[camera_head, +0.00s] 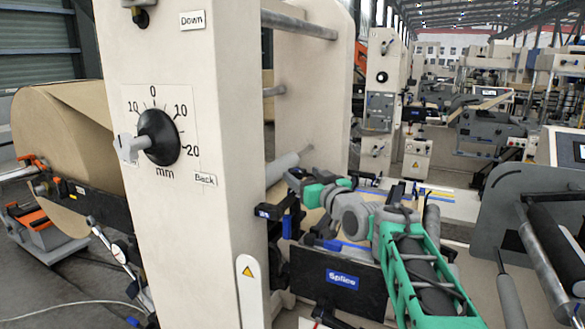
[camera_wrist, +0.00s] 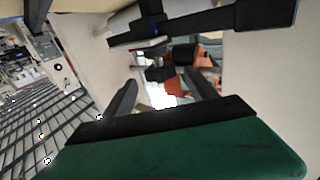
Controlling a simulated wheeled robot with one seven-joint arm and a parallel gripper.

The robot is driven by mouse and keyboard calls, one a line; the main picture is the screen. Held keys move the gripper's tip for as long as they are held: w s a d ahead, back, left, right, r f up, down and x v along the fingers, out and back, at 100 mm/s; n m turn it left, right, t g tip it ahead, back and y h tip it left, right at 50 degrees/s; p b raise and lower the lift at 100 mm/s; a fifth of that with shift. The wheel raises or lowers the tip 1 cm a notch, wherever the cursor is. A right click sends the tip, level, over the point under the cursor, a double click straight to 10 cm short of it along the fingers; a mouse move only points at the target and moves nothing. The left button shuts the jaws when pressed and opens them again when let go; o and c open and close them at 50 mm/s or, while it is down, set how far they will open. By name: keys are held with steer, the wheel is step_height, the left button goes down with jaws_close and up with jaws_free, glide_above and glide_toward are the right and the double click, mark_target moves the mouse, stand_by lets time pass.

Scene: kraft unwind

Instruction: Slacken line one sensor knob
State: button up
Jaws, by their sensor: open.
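A black round knob (camera_head: 160,137) with a pale grip or pointer (camera_head: 127,147) sits on the cream machine panel (camera_head: 215,255). The pale part points left, below the left-hand 10 of the printed mm scale. I cannot tell whether this is line one's sensor knob, as no such label is readable. My green and grey arm is to the right of the panel in the head view, apart from the knob. My gripper (camera_wrist: 165,88) is open in the wrist view, with nothing between its dark fingers.
"Down" (camera_head: 193,20) and "Back" (camera_head: 205,180) labels are on the panel. A dark "Splice" plate (camera_head: 340,279) is close left of my arm. A brown paper roll (camera_head: 55,150) stands behind at left. Orange parts (camera_wrist: 188,78) show beyond my fingers.

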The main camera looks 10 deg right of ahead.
mark_target(293, 170)
steer(key=x, duration=0.3)
steer(key=p+x, duration=0.1)
steer(key=x, duration=0.2)
steer(key=shift+w+a+f+p, duration=0.1)
steer(key=shift+w+f+p, duration=0.1)
steer(key=shift+f+p, duration=0.1)
steer(key=shift+r, duration=0.1)
steer(key=shift+c, duration=0.5)
steer(key=c, duration=1.3)
